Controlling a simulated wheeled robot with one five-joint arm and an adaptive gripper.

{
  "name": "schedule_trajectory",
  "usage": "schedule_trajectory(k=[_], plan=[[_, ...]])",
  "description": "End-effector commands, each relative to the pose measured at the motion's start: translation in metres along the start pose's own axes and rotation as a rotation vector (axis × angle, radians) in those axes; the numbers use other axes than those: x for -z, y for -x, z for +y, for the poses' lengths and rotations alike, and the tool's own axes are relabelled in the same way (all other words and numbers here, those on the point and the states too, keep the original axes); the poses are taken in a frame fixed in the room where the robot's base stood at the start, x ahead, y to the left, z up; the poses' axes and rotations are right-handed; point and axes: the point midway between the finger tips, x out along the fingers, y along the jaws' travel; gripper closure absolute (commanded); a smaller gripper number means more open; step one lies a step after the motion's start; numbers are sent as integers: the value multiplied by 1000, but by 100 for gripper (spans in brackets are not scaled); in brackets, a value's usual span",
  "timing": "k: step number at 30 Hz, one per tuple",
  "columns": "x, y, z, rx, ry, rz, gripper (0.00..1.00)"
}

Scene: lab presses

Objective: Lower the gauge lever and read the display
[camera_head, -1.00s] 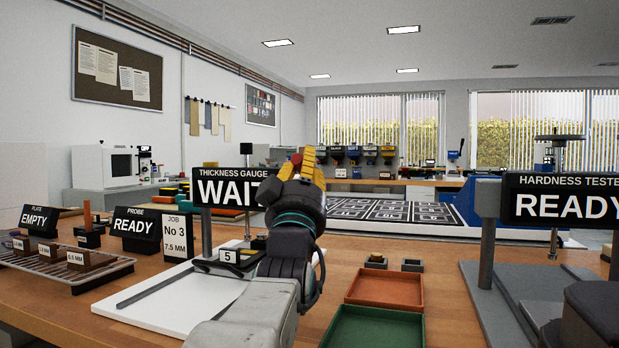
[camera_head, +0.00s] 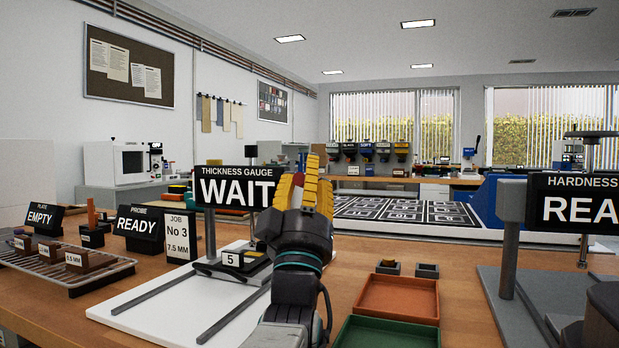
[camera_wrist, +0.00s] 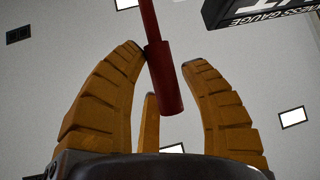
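The thickness gauge display (camera_head: 238,187) reads WAIT in the head view, and part of its panel shows upside down in the wrist view (camera_wrist: 262,12). The gauge base (camera_head: 240,268) stands below it with a number 5 tag. A dark red lever handle (camera_wrist: 165,80) hangs into the wrist view from above. My gripper (camera_head: 303,182) is raised right of the display. Its yellow fingers are spread in the wrist view (camera_wrist: 164,62), with the handle's end in the gap between them. Gaps show on both sides, so the fingers do not appear closed on it. My gripper hides the lever in the head view.
A rack (camera_head: 70,268) with labelled blocks and a PROBE sign (camera_head: 138,228) reading READY stand at the left. An orange tray (camera_head: 398,297) and a green tray (camera_head: 385,333) lie to the right. The hardness tester (camera_head: 508,240) stands at the far right.

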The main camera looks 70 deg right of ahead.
Motion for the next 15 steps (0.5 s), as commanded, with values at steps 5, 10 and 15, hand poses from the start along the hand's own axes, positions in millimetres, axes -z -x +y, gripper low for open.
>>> schedule_trajectory(k=[5, 10, 15], plan=[[0, 0, 0, -1, 2, 0, 43], [0, 0, 1, -1, 2, 1, 42], [0, 2, 1, -1, 3, 0, 42]])
